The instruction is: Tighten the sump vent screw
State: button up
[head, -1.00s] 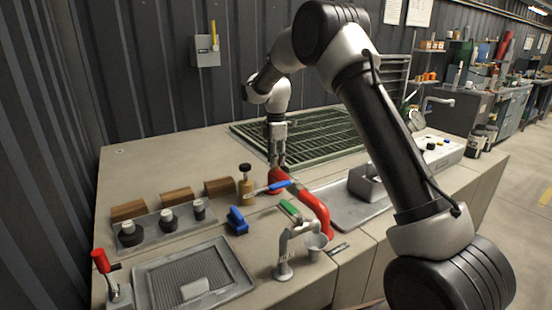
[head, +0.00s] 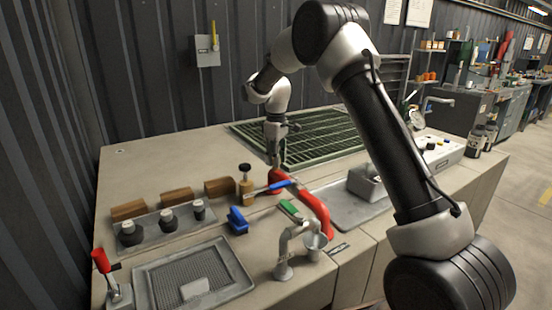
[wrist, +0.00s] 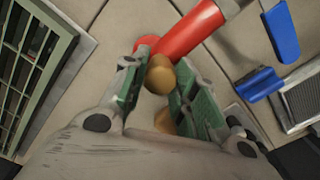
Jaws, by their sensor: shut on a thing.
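A brass-coloured round screw head (wrist: 161,72), which I take to be the sump vent screw, shows between my fingers in the wrist view, beside the red pipe. More brass colour shows lower between the fingers. My gripper (wrist: 155,80) has its two green-padded fingers on either side of it and is shut on it. In the head view my gripper (head: 275,158) points down just behind the bend of the red pipe (head: 316,208). The screw cannot be made out there, and its threads are hidden in both views.
A green grate (head: 320,140) lies behind. Wooden blocks (head: 177,197), a blue clip-like piece (head: 237,220) and a small tap (head: 287,250) are nearer the front.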

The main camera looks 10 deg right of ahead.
jog(key=m, duration=0.4)
jog(key=shift+m, duration=0.4)
jog(key=m, duration=0.3)
jog(key=shift+r+m, duration=0.1)
jog(key=shift+m, duration=0.2)
jog(key=m, duration=0.4)
jog(key=shift+m, duration=2.1)
jog(key=o, duration=1)
notch_tip(320, 180, up, 12)
